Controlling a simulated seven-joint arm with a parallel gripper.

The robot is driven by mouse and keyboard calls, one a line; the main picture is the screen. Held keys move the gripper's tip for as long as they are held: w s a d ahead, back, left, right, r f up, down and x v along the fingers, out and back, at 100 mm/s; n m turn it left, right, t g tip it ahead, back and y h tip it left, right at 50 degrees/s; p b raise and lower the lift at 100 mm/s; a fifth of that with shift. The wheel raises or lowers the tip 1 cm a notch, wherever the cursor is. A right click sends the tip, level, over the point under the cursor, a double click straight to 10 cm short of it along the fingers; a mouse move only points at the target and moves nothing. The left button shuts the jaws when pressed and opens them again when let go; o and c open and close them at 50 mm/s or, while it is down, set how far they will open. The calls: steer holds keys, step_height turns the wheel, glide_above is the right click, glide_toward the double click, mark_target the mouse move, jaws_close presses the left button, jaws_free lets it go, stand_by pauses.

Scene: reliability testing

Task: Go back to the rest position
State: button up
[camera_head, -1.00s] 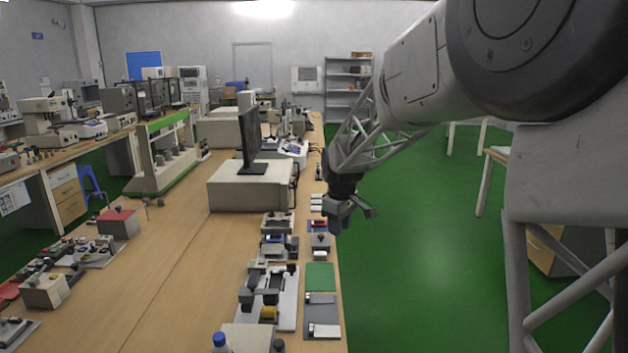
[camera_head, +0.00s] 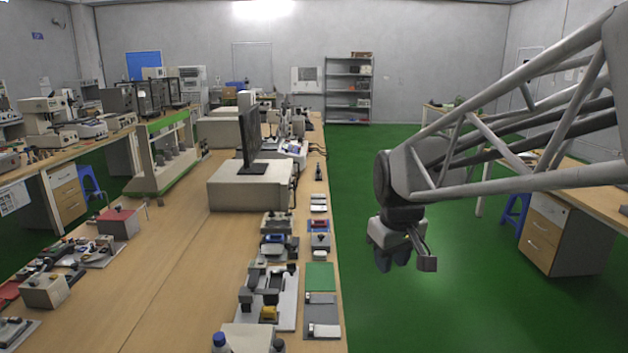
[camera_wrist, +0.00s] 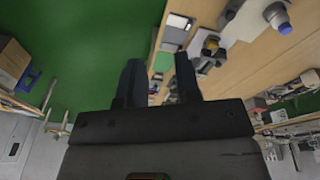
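My gripper (camera_head: 406,258) hangs over the green floor to the right of the long wooden bench, pointing down, in the head view. My arm reaches it from the upper right. In the wrist view, the two dark fingers (camera_wrist: 160,82) stand apart, with nothing between them. The gripper touches nothing that I can see.
The long bench (camera_head: 180,275) holds a monitor (camera_head: 250,130), a green pad (camera_head: 319,277) and several small devices along its right edge. The green floor (camera_head: 365,310) around the gripper is clear. A drawer cabinet (camera_head: 545,235) and a blue stool (camera_head: 516,212) stand at the right.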

steer(key=s+d+f+m, duration=0.1)
steer(key=s+f+m, duration=0.1)
steer(key=s, duration=0.8)
steer(key=s+d+f+m, duration=0.2)
steer(key=s+m, duration=0.1)
steer(key=s, duration=0.8)
steer(key=shift+s+d+f+t, duration=0.15)
steer(key=shift+d+f+t, duration=0.05)
steer(key=shift+d+t, duration=0.1)
steer(key=shift+o, duration=0.3)
